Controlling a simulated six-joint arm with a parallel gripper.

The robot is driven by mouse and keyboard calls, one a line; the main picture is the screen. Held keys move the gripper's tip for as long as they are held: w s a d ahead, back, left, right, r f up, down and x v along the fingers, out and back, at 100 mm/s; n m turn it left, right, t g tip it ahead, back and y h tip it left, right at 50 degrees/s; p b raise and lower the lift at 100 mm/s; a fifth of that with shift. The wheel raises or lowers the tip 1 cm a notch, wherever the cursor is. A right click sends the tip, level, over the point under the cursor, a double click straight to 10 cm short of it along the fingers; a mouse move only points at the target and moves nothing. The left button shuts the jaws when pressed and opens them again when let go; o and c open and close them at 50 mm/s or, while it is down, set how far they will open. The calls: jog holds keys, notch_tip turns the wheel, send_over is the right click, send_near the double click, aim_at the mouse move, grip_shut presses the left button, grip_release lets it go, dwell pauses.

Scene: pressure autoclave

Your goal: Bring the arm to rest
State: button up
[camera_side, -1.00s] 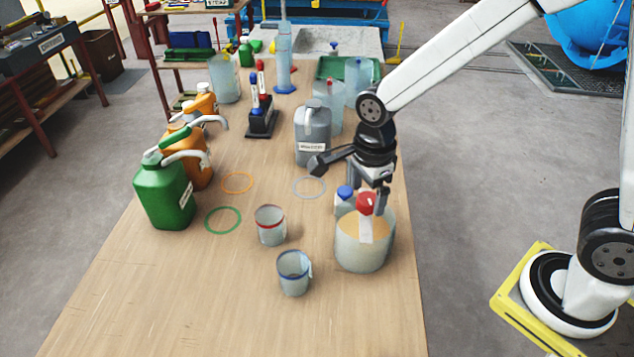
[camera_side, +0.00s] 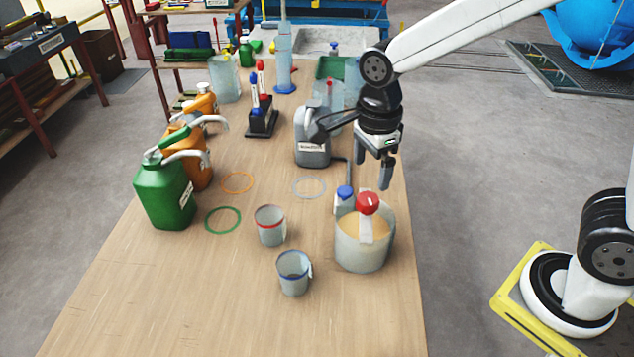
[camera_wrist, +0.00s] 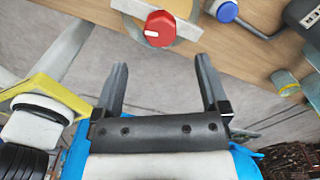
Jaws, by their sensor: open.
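My gripper (camera_side: 373,174) is open and empty in the side view. Its fingers point down and hang above and a little behind the large clear beaker (camera_side: 362,252) of tan liquid. The red cap (camera_wrist: 160,29) and the blue cap (camera_wrist: 227,11) show beyond the fingertips there.
A grey jug (camera_side: 313,135) stands left of my gripper. Two cups, one red-rimmed (camera_side: 270,226) and one blue-rimmed (camera_side: 293,273), stand left of the beaker. Green (camera_side: 165,197) and orange (camera_side: 197,170) jugs line the left side. The table's front (camera_side: 240,325) is clear.

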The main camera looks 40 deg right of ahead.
jog(key=shift+d+f, duration=0.1)
jog(key=n, duration=0.1)
jog(key=d+f+n, duration=0.1)
jog(key=n, duration=0.1)
jog(key=s+n, duration=0.1)
jog(key=n, duration=0.1)
jog(key=shift+d+f+t, duration=0.25)
jog(key=shift+d+t, duration=0.05)
jog(key=shift+d, duration=0.05)
jog(key=s+d+f+n+t, duration=0.2)
jog(key=s+d+f+n, duration=0.2)
jog(key=n, duration=1.1)
jog(key=shift+s+d+f+n, duration=0.25)
jog(key=shift+d+f, duration=0.2)
jog(key=shift+d, duration=0.6)
